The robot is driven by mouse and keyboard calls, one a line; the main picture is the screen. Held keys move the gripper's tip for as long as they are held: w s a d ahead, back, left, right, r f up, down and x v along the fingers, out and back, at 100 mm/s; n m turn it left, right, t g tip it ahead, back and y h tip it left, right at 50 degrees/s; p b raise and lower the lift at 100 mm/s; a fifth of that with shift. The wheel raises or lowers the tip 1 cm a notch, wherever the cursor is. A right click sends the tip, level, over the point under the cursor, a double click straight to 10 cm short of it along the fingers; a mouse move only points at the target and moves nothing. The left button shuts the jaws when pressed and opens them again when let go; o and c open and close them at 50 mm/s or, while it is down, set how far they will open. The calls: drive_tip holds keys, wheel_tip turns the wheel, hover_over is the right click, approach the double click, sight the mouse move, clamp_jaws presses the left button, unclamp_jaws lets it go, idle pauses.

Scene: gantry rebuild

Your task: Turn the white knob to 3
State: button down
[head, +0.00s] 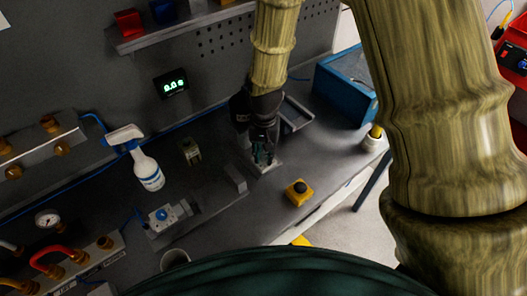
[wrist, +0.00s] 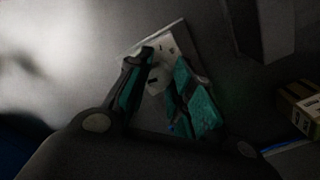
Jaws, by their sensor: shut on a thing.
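A pale plate (wrist: 178,38) with dark marks is ahead of my fingers in the wrist view. In the head view the plate (head: 268,169) lies on the grey bench under my gripper. My gripper (head: 262,153) is lowered over it. In the wrist view the teal-padded fingers of my gripper (wrist: 164,82) are shut on the white knob, one on each side. The knob is mostly hidden by the fingers and shadow, and I cannot read which number it points to.
A yellow button box (head: 299,192) stands right of the plate, and a blue box (head: 345,84) behind right. A spray bottle (head: 147,169) and a small unit with a blue knob (head: 170,215) are to the left. A display (head: 171,84) hangs on the back panel.

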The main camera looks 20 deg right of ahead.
sight(264, 155)
drive_tip(key=shift+w+r+n, duration=0.1)
drive_tip(key=shift+n, duration=1)
drive_tip(key=c, duration=1.2)
unclamp_jaws()
wheel_tip(264, 155, up, 12)
